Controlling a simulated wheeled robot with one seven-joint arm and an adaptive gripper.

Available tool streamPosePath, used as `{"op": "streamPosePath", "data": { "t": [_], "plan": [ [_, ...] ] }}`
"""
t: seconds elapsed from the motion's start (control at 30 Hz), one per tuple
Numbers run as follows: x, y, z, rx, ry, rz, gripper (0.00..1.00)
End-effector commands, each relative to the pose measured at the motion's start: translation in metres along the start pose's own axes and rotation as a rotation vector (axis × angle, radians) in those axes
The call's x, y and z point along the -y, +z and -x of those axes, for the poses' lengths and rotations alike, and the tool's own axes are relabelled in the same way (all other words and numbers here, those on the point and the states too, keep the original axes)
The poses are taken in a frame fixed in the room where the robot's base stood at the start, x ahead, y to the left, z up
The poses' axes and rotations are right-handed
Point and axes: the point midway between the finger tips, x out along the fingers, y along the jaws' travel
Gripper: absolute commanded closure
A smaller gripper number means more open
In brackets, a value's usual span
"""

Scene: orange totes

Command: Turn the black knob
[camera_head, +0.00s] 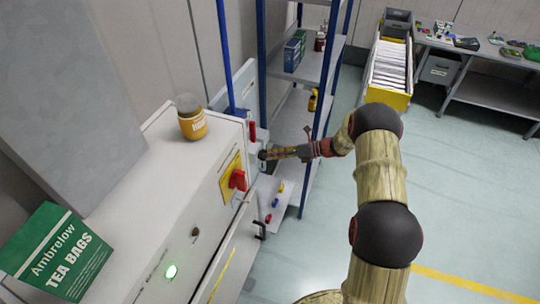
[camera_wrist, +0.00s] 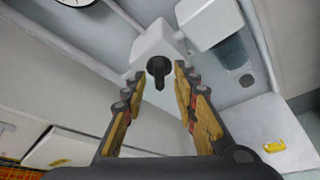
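The black knob (camera_wrist: 159,70) is on the front of a white box (camera_wrist: 155,43) in the wrist view, with its narrow handle pointing down in the picture. My gripper (camera_wrist: 158,77) is open, with one finger to each side of the knob and a visible gap on both sides. How far the fingertips reach past the knob is hard to tell. In the head view my gripper (camera_head: 272,154) reaches left to the far end of the white cabinet front; the knob cannot be made out clearly there.
A red switch on a yellow plate (camera_head: 231,164) sits nearby on the white cabinet (camera_head: 150,190). A jar (camera_head: 191,122) and a green tea box (camera_head: 58,252) stand on top. A blue-post shelf (camera_head: 316,66) is close behind my gripper. The floor to the right is clear.

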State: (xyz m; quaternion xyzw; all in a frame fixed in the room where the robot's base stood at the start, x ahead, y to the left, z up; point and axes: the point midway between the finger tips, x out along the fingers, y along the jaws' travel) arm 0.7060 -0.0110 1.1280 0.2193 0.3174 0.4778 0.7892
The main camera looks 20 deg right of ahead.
Motion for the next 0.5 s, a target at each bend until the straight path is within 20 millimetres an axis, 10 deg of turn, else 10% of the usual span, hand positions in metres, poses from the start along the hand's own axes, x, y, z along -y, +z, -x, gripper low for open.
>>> {"op": "streamPosePath", "data": {
  "t": [0.5],
  "plan": [
    [0.001,0.000,0.094,0.001,-0.002,-0.001,0.71]
  ]
}}
